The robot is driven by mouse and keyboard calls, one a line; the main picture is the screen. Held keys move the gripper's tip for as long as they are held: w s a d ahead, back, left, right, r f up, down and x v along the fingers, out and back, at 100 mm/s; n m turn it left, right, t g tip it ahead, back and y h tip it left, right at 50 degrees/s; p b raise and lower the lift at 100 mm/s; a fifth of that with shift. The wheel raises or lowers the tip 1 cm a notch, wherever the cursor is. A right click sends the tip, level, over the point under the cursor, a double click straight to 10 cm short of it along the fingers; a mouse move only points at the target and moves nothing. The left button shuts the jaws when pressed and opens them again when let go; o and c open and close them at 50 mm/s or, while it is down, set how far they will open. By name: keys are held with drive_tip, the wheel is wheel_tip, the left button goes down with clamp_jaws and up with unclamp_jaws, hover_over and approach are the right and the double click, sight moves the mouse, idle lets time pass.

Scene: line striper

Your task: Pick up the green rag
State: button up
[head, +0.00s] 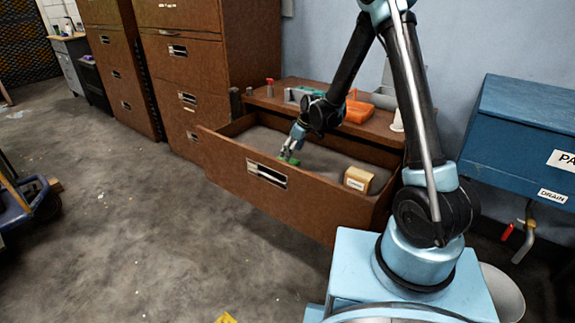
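A small green patch, likely the green rag (289,161), shows inside the open drawer (240,168) behind its front panel. Most of it is hidden by my gripper and the drawer front. My gripper (287,155) reaches down into the drawer with its fingertips at the green patch. At this size I cannot tell whether the fingers are open or closed on it.
A tan box (358,179) with a label lies in the drawer to the right. Orange and grey containers (358,111) and a red-topped bottle (270,88) stand on the cabinet top behind. A blue tank (520,130) is at the right.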

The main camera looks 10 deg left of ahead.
drive_tip(key=shift+s+x, duration=0.15)
drive_tip(key=shift+x, duration=1.1)
drive_tip(key=shift+s+x, duration=0.1)
drive_tip(key=shift+x, duration=1.15)
drive_tip(key=shift+d+f, duration=0.1)
drive_tip(key=shift+d, duration=0.05)
drive_tip(key=c, duration=1.1)
